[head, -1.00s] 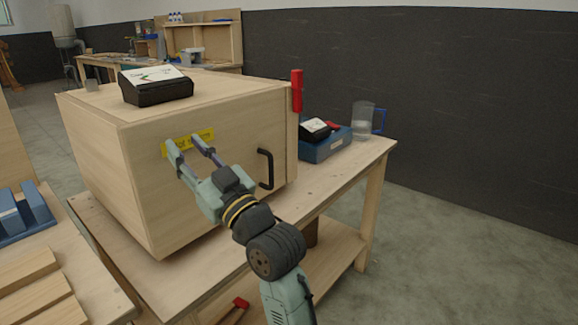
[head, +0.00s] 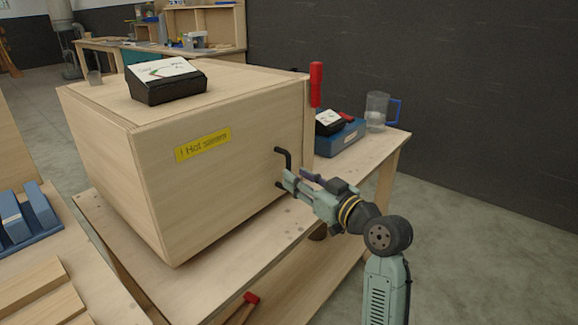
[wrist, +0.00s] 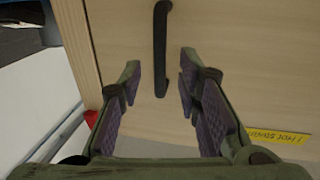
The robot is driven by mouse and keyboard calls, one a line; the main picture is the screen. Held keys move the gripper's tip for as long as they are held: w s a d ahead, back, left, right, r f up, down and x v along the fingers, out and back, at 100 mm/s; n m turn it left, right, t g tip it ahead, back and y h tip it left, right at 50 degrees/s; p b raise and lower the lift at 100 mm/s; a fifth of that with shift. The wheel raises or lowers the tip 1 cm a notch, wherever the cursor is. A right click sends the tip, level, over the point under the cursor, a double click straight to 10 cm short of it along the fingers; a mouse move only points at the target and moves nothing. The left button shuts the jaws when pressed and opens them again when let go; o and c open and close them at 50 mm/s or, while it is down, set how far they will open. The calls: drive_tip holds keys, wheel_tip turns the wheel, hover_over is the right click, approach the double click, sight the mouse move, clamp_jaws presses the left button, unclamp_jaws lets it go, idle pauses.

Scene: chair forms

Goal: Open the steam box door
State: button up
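The steam box (head: 235,185) is a large pale wooden box on a wooden table, with a yellow "Hot steam" label (head: 202,145) on its front door. The door looks shut. A black upright bar handle (head: 288,158) is on the right side of the door; it also shows in the wrist view (wrist: 160,50). My gripper (head: 297,180) is at the lower part of the handle. In the wrist view my gripper (wrist: 158,85) is open, with the handle's lower end between the fingertips in the picture. I cannot tell whether either finger touches it.
A black meter (head: 165,82) sits on top of the box. Open floor lies at the right.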

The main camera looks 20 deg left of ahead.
drive_tip(key=shift+p+x, duration=0.5)
drive_tip(key=shift+x, duration=1.7)
clamp_jaws()
